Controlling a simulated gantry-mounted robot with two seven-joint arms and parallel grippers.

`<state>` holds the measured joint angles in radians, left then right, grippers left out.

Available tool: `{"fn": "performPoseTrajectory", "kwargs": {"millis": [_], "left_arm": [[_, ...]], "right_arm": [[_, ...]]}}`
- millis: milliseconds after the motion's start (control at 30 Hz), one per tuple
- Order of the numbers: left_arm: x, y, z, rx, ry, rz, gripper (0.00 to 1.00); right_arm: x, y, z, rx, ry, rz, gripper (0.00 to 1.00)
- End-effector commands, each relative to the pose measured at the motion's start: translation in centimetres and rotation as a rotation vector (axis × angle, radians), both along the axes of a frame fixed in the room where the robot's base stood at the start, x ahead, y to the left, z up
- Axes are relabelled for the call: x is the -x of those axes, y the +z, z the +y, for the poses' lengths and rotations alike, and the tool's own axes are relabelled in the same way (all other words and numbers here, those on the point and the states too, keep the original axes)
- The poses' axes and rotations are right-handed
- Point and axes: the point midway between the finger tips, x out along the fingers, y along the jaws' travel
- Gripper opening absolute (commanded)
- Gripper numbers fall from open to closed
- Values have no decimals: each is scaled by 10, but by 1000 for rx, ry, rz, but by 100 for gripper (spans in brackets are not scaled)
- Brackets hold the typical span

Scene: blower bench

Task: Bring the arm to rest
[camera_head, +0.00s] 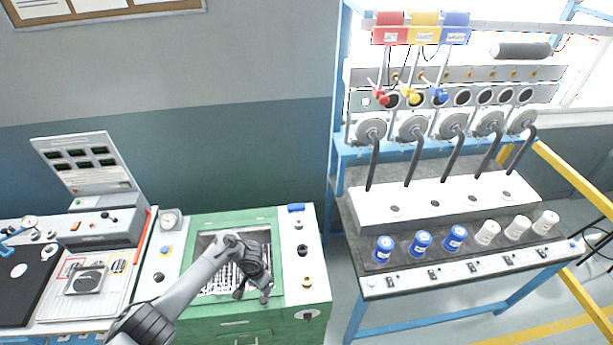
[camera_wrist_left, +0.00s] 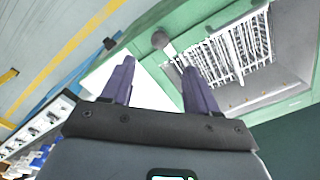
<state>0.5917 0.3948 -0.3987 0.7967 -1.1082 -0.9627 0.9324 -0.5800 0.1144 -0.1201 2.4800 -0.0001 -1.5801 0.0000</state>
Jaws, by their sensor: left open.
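My left arm comes in from the bottom left of the head view and reaches over the green bench (camera_head: 225,326). Its gripper (camera_head: 252,294) hangs over the front edge of the bench's recessed opening and hides part of it. In the left wrist view, the two purple fingers of the gripper (camera_wrist_left: 158,80) stand apart with nothing between them. Beyond their tips is a dark round knob (camera_wrist_left: 160,40) on a pale stem by the green frame; I cannot tell whether they touch. My right gripper is in neither view.
The opening holds a white wire rack (camera_wrist_left: 238,50). Knobs (camera_head: 303,251) line the bench's right panel. A control console (camera_head: 95,215) stands left. At right, a blue-framed blower bench carries hoses (camera_head: 415,160) and several blue and white bottles (camera_head: 420,243). Floor shows between the benches.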

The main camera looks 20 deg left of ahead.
Motion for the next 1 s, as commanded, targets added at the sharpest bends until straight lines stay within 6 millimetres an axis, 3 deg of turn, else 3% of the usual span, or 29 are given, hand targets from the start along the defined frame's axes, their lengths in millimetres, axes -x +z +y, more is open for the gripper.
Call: {"fn": "performPoseTrajectory", "kwargs": {"millis": [167, 267, 333, 500, 567, 667, 767, 867, 1000], "left_arm": [[31, -26, -2, 2, -2, 54, 59], [71, -54, -9, 12, -5, 117, 59], [107, -78, -19, 26, -8, 171, 59], [205, -123, -80, 105, -24, 230, 59], [229, -128, -103, 125, -13, 212, 59], [259, -122, -138, 149, 4, 158, 59], [273, -101, -161, 157, 28, 84, 59], [278, -67, -171, 152, 59, 6, 59], [273, -2, -166, 127, 117, -106, 59]], "right_arm": [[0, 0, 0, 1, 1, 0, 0], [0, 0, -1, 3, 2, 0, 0], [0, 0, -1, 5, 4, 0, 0], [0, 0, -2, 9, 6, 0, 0], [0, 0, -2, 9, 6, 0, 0], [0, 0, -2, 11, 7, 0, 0], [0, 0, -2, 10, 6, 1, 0], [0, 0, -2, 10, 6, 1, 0], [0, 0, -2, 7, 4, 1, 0]]}}
